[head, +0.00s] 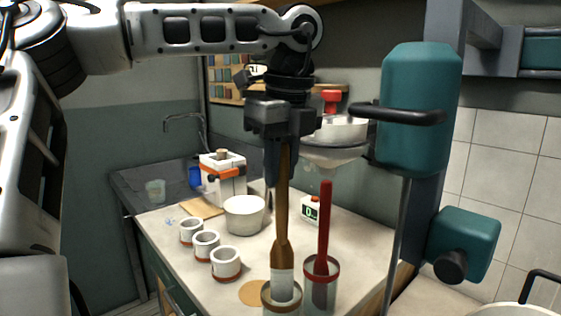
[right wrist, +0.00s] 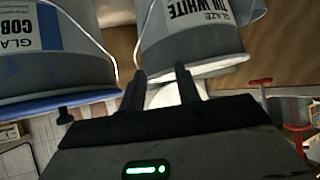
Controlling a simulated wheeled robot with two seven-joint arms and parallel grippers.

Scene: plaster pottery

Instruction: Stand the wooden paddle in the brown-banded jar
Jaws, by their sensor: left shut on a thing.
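The wooden paddle (head: 281,225) hangs upright in the head view, brown above with a pale lower end. My left gripper (head: 284,165) is shut on its upper part.
A red-banded jar (head: 334,267) holding a red-handled tool (head: 324,225) stands just right of the brown-banded jar. Several small cups (head: 226,263) and a white bowl (head: 244,215) stand left on the counter. A teal machine (head: 420,110) rises at right. Glaze buckets (right wrist: 190,40) are near my right gripper.

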